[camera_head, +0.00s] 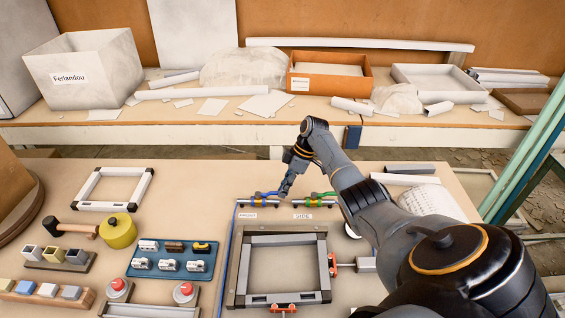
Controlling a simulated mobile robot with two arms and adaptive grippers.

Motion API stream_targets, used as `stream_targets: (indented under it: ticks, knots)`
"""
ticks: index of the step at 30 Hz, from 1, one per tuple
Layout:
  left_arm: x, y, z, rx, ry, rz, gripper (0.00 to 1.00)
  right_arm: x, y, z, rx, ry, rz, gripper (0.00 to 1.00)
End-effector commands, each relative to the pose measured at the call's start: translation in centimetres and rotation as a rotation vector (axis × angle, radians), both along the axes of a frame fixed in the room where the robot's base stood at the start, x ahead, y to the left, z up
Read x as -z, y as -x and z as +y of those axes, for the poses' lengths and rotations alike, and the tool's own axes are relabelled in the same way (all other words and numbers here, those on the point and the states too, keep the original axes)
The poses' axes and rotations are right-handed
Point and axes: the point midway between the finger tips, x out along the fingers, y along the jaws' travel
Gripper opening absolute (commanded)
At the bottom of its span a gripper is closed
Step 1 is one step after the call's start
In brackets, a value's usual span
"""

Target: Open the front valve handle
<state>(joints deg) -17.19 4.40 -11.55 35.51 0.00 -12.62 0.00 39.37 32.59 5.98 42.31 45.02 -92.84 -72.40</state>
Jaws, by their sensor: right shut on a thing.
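Two small metal valves lie side by side at the back of the table, above a square frame. The left valve (257,203) has a blue handle (267,194), and the small label (247,215) below it is too blurred to read with certainty. The right valve (314,202) has a green handle (326,194) and a label (303,216) reading "SIDE". My right gripper (281,194) points down at the right end of the blue handle and is shut on it; the fingers hide that end. My left gripper is not in view.
A square frame fixture (237,272) with red clamps (334,265) sits in front of the valves. A blue tray (136,273), a yellow pot (117,232) and red buttons (184,290) stand to the left. A cluttered bench (225,128) runs behind.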

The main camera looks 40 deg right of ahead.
Motion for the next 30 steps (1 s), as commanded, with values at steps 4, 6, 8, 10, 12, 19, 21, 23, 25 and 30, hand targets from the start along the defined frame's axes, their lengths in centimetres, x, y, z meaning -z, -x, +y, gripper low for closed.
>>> stream_targets:
  ticks: [4, 6, 8, 10, 12, 19, 21, 23, 25, 30]
  knots:
    - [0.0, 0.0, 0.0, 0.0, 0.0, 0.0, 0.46, 0.0, 0.0, 0.0, 0.0, 0.002, -0.001, 0.25]
    - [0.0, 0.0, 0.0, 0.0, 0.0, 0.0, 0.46, 0.0, -0.1, 0.0, 0.0, 0.002, -0.001, 0.38]
    - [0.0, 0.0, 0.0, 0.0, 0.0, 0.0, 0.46, 0.0, -0.1, 0.0, 0.0, 0.001, -0.002, 0.38]
    - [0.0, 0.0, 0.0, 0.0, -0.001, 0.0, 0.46, 0.0, -0.1, 0.0, 0.0, 0.001, -0.002, 0.38]
    - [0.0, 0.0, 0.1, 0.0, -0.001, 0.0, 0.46, 0.0, -0.1, 0.0, 0.0, 0.001, -0.001, 0.38]
    - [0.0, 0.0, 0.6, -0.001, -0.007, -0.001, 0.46, -1.0, 0.0, -0.5, 0.001, 0.001, -0.003, 0.38]
    - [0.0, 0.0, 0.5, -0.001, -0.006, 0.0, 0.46, -2.0, 0.1, -0.9, 0.002, 0.003, -0.004, 0.38]
    - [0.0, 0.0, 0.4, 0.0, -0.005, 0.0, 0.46, -3.1, 0.3, -1.5, 0.002, 0.003, -0.005, 0.38]
    - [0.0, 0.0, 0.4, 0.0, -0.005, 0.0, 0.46, -4.5, 0.4, -2.1, 0.002, 0.004, -0.005, 0.38]
    - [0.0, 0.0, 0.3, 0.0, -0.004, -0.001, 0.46, -7.8, 0.9, -3.5, 0.002, 0.003, -0.004, 0.38]
